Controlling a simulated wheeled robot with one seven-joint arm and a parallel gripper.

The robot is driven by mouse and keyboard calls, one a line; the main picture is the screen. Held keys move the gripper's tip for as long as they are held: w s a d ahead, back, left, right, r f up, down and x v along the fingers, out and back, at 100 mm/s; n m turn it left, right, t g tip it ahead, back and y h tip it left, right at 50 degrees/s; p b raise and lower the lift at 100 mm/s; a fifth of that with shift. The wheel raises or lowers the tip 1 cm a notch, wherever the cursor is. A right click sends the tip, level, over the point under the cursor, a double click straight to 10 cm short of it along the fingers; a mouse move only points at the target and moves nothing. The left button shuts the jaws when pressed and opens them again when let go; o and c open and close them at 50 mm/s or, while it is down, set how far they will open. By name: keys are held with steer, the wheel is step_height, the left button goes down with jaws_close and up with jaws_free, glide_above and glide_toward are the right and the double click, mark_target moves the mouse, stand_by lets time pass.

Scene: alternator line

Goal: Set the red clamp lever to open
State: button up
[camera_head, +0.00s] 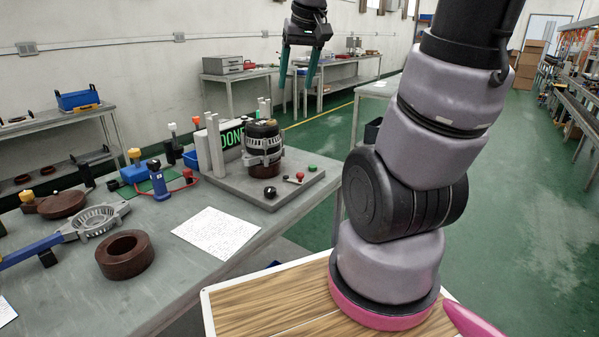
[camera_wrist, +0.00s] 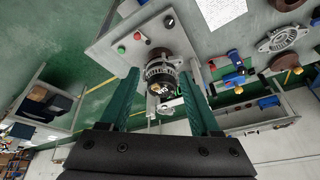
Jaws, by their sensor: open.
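The red clamp lever (camera_head: 297,178) has a red ball knob on a short silver arm. It sits on the grey fixture plate (camera_head: 241,188), in front of the alternator; its red knob also shows in the wrist view (camera_wrist: 137,36). I cannot tell the lever's setting. The black and silver alternator (camera_head: 263,148) stands upright on the plate. A green button (camera_head: 312,168) and a black knob (camera_head: 270,192) flank the lever. My gripper (camera_head: 297,84) is open and empty, above and beyond the fixture. In the wrist view, its green fingers frame the alternator (camera_wrist: 160,74) from above.
A lit DONE sign (camera_head: 231,138) and grey posts stand behind the alternator. Left on the bench (camera_head: 185,285) are a blue screwdriver-like tool (camera_head: 158,181), a brown ring (camera_head: 125,255), a silver housing (camera_head: 97,220) and a white sheet (camera_head: 216,232). Space above the lever looks clear.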

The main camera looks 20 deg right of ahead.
steer(key=w+d+f+n+g, duration=0.3)
steer(key=w+d+f, duration=0.1)
steer(key=w+f, duration=0.6)
steer(key=n+g, duration=0.2)
steer(key=n, duration=0.1)
glide_toward(300, 173)
step_height(300, 173, down, 9)
steer(key=shift+s+a+r, duration=0.1)
steer(key=shift+s+a, duration=0.05)
jaws_close()
